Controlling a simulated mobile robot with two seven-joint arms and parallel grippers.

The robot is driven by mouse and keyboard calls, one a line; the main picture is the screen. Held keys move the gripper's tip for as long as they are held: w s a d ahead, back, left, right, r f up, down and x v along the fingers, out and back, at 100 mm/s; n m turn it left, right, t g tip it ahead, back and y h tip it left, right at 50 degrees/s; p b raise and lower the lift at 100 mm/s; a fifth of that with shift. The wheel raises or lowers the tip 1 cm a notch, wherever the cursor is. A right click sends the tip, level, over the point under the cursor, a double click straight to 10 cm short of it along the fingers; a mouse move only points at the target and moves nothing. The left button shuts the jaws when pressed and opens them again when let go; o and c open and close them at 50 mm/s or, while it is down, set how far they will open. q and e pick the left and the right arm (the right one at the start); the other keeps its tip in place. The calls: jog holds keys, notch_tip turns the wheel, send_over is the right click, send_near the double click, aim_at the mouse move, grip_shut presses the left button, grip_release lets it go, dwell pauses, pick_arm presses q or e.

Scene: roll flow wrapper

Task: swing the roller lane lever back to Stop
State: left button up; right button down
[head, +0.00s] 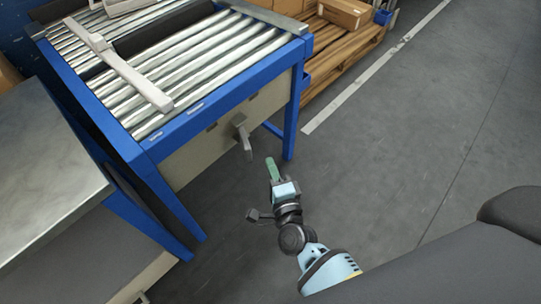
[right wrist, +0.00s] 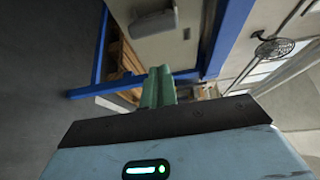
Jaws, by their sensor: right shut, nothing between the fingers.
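The roller lane (head: 220,45) has bright metal rollers in a blue frame. Its grey lever (head: 243,138) sits on the beige front panel, near the right end, with its handle pointing down and slightly right. Any Stop marking is too small to read. My right gripper (head: 270,166) has green fingers, shut and empty, just below and right of the lever tip, apart from it. In the right wrist view, the shut fingers (right wrist: 158,84) point toward the beige panel, where a grey part that looks like the lever (right wrist: 155,22) shows. My left gripper is out of view.
A pale bar (head: 128,74) lies across the rollers. A blue leg (head: 291,110) stands right of the lever. A metal-topped table (head: 40,165) is at the left. A wooden pallet (head: 345,50) with a carton stands behind. The grey floor at right is clear.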

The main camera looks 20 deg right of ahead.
jog(key=s+a, duration=0.2)
jog(key=s, duration=0.4)
jog(key=shift+a+p, duration=0.2)
jog(key=shift+p, duration=0.15)
